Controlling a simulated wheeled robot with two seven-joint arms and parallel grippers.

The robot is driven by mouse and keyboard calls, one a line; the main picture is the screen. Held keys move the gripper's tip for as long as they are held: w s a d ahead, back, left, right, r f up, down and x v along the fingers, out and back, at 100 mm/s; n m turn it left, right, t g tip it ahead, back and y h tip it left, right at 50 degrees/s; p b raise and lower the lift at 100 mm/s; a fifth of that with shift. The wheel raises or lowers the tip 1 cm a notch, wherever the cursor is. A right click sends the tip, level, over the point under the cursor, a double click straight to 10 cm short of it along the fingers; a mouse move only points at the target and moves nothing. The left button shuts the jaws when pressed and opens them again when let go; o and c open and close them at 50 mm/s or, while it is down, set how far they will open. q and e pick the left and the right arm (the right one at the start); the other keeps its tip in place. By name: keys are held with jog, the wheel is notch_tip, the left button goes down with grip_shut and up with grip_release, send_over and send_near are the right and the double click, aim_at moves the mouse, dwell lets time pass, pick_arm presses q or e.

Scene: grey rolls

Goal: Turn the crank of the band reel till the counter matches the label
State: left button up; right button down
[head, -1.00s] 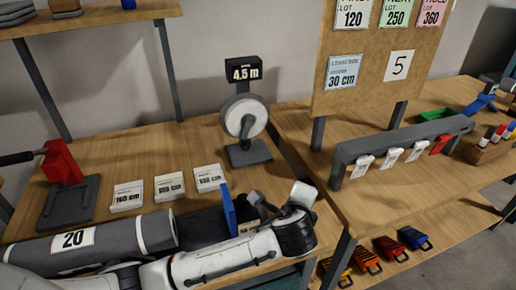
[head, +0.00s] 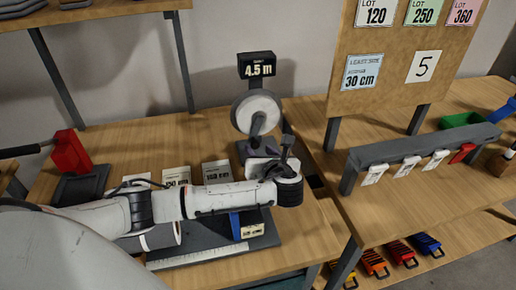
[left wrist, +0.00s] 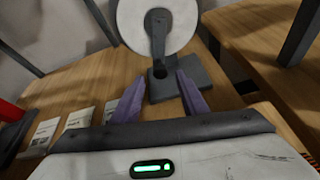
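The band reel (head: 257,108) stands upright on a dark base at the back of the left table. Its counter (head: 257,65) reads 4.5 m. The grey crank (head: 258,124) hangs down across the front of the pale disc; the left wrist view shows the crank (left wrist: 158,38) and reel (left wrist: 180,14) ahead. My left gripper (left wrist: 161,76) is open, its purple fingers apart with nothing between them, a little in front of the reel base (left wrist: 166,92). It does not appear to touch the crank. Cards with cm labels (head: 216,171) lie left of the reel. My right gripper is not in view.
A board (head: 397,95) with lot cards, a 30 cm card and a 5 stands at the right. A grey rail (head: 420,142) with tags is below it. My left arm covers much of the front table.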

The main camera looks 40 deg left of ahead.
pick_arm(q)
jog(key=shift+x, duration=1.4)
grip_shut()
jog(key=shift+f, duration=0.1)
jog(key=shift+w, duration=0.1)
